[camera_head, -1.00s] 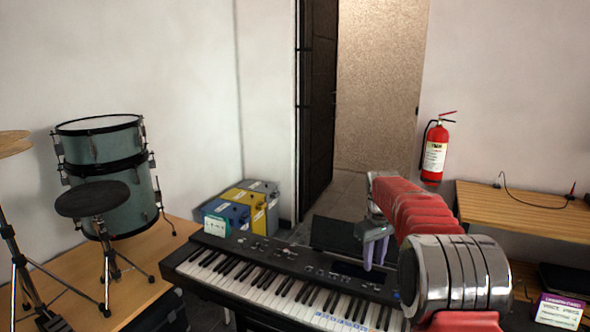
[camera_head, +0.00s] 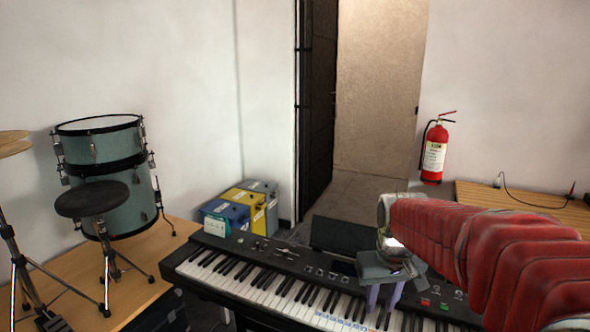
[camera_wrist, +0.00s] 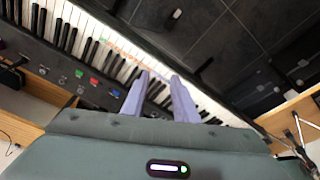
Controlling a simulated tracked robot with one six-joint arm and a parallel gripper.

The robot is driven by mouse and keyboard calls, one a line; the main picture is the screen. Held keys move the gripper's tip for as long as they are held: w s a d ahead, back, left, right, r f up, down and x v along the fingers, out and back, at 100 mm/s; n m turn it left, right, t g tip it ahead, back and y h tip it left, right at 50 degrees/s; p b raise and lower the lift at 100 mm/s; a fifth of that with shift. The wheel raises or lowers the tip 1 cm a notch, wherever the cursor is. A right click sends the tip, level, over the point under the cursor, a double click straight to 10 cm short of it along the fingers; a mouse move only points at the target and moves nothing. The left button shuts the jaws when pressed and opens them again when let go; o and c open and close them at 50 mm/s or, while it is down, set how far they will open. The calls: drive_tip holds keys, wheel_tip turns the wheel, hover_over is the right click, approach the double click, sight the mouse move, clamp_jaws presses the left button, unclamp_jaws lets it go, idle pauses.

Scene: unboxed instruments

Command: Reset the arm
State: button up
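My gripper (camera_head: 380,304) hangs at the end of my red-sleeved arm, with its fingers pointing down above the right half of the keyboard (camera_head: 275,285). In the wrist view my gripper (camera_wrist: 160,76) shows two pale lavender fingers with a gap between them, and nothing is held. The keyboard's keys and dark control panel (camera_wrist: 95,88) lie beyond the fingers. I cannot tell how far above the keys the fingertips are. My arm hides part of the keyboard's right end and the area behind it in the head view.
A drum set (camera_head: 105,165) with a stool (camera_head: 92,199) stands on a wooden platform at left. Blue, yellow and grey boxes (camera_head: 240,208) sit behind the keyboard. A doorway is open at the back.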

drive_tip(key=s+a+r+t, duration=0.1)
drive_tip(key=s, duration=0.9)
drive_tip(key=s+a+r+t, duration=0.1)
drive_tip(key=s+a+t, duration=0.1)
drive_tip(key=s, duration=0.9)
drive_tip(key=shift+r+m, duration=0.3)
idle(0.9)
idle(0.5)
